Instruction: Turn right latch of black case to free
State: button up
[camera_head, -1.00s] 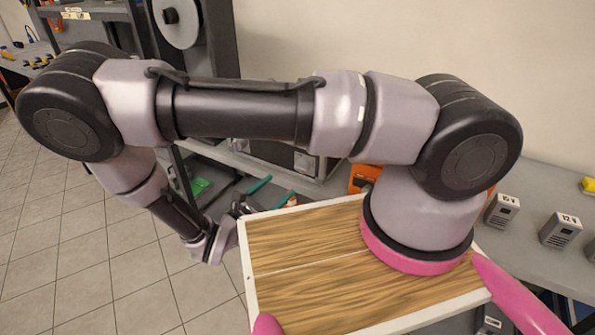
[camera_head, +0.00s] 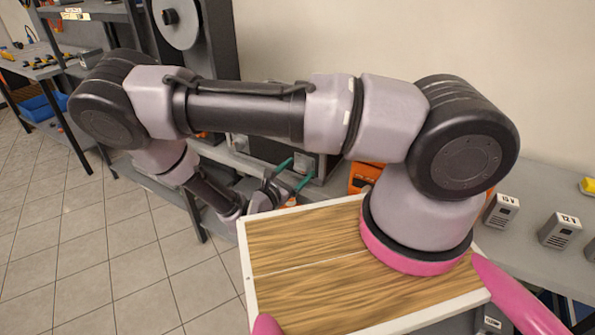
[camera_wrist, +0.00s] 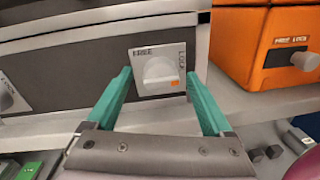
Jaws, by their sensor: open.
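The black case (camera_wrist: 60,78) fills the upper left of the wrist view, dark with pale metal edging. Its right latch (camera_wrist: 158,72) is a pale rounded knob on a light plate, with FREE at upper left and LOCK at right; a small orange mark lies by the knob's lower right. My gripper (camera_wrist: 158,78) is open, its teal fingers on either side of the latch plate in the picture; I see no contact. The head view shows my gripper (camera_head: 298,172) in front of the case (camera_head: 260,150), which my arm partly covers. The left latch (camera_wrist: 8,95) is cut off.
An orange case (camera_wrist: 265,50) with its own FREE/LOCK knob (camera_wrist: 304,61) stands close to the right. Both cases rest on a grey shelf (camera_wrist: 265,103). A green item (camera_wrist: 30,170) and small dark blocks (camera_wrist: 262,154) lie below, near my gripper.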

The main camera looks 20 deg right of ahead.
jog(key=c, duration=1.3)
jog(key=n, duration=0.4)
jog(key=shift+a+f+n, duration=0.1)
jog(key=shift+n, duration=0.2)
jog(key=n, duration=0.4)
jog(key=shift+n+t, duration=0.3)
jog(key=shift+n, duration=0.1)
jog(key=n, duration=0.4)
jog(key=shift+f+n+t, duration=0.1)
jog(key=shift+n+t, duration=0.2)
jog(key=shift+n, duration=0.1)
jog(key=shift+f+n, duration=0.1)
jog(key=shift+n, duration=2.3)
